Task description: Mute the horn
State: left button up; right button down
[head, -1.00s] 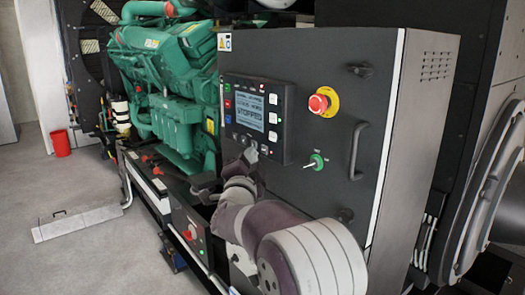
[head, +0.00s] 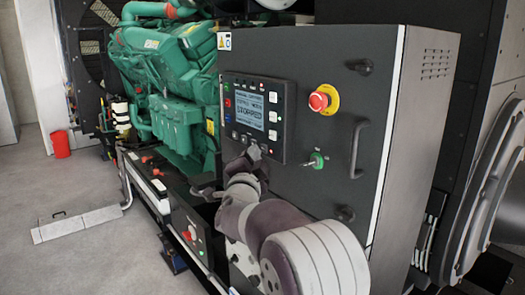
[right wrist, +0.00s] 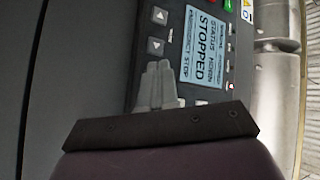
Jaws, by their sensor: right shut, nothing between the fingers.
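The control module (head: 279,95) is a dark panel on the genset cabinet, with a lit screen (head: 253,108) and small buttons around it. The screen reads STOPPED, also in the right wrist view (right wrist: 202,50), with a smaller line EMERGENCY STOP. My right gripper (head: 253,152) is shut and empty at the module's lower edge. In the right wrist view its fingertips (right wrist: 158,66) lie over the lower button row, beside a down-arrow button (right wrist: 156,46). They hide part of that row; I cannot tell whether they touch it. No horn-mute label is readable. My left gripper is not in view.
A red emergency stop knob (head: 318,101) on a yellow ring sits right of the module. Below it is a green key switch (head: 317,160). A door handle (head: 358,149) stands out farther right. The green engine (head: 165,85) is behind, left. Floor at left is mostly clear.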

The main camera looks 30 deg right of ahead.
jog(key=shift+d+b, duration=0.35)
jog(key=shift+d, duration=0.1)
dwell(0.5)
jog(key=shift+a, duration=0.1)
jog(key=shift+s+a, duration=0.1)
jog(key=shift+a, duration=0.75)
jog(key=a, duration=0.6)
jog(key=shift+s+b, duration=0.2)
jog(key=shift+b, duration=0.2)
jog(key=shift+d, duration=0.1)
